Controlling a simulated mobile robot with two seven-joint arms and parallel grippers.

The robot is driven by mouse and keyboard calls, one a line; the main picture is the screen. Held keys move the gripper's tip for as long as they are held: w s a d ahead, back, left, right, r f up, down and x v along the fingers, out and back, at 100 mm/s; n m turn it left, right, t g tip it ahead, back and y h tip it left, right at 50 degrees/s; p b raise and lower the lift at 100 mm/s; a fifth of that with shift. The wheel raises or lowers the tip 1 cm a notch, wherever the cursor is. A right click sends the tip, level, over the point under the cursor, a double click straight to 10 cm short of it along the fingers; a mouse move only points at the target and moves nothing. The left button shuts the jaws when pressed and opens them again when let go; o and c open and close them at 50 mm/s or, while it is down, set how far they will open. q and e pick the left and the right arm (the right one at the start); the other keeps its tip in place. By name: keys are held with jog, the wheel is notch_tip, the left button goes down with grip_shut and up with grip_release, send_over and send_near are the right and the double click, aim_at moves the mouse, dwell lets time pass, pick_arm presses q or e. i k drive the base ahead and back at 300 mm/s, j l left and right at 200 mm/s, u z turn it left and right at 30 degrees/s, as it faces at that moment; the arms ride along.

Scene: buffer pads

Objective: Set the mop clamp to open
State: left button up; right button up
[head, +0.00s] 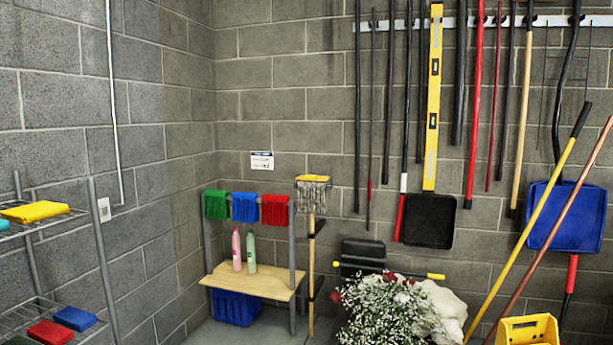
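A mop (313,190) stands upside down against the back wall, right of the wooden stand. Its yellow clamp head (313,179) is at the top, with grey strings hanging below it. Its pale wooden handle (311,270) runs down toward the floor. Whether the clamp is open or shut is too small to tell. Neither of my grippers shows in the head view.
A wooden stand (250,281) holds two bottles, with green, blue and red cloths on its rail and a blue crate (236,309) beneath. White flowers (395,312), a black case (362,258) and a yellow bucket (527,330) crowd the right. A wire shelf (45,229) stands left.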

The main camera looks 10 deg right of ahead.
aim_at(312, 178)
jog(key=i+l+u, duration=0.1)
jog(key=i, duration=0.35)
jog(key=i+l+u, duration=0.15)
jog(key=i, duration=0.25)
jog(key=i+l+u, duration=0.1)
jog(key=i, duration=0.35)
